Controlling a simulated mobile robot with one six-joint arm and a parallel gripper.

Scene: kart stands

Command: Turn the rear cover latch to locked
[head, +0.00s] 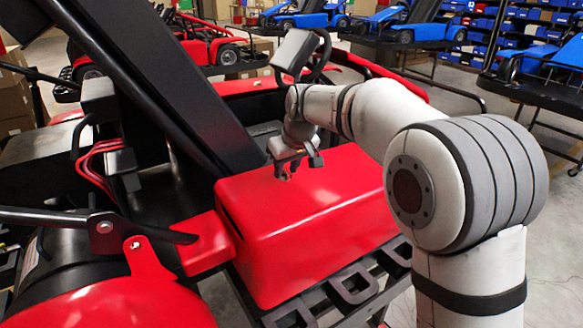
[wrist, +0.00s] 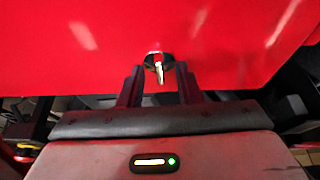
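The red rear cover (head: 315,225) is a large rounded box at the back of the kart, and it fills the top of the wrist view (wrist: 75,45). The latch (wrist: 158,67) is a small metal tab on a dark round base on the cover. In the wrist view the tab points towards my gripper. My gripper (head: 286,172) is right at the cover's top, fingers down. Its two dark fingers are apart, one on each side of the latch, with a visible gap to the tab. In the head view the fingers mostly hide the latch.
A black sloping panel and tube (head: 165,75) rise left of the cover, close to my gripper. A black bumper frame (head: 355,285) runs below the cover. Other red and blue karts (head: 400,22) stand on racks behind. Clear floor shows at the right.

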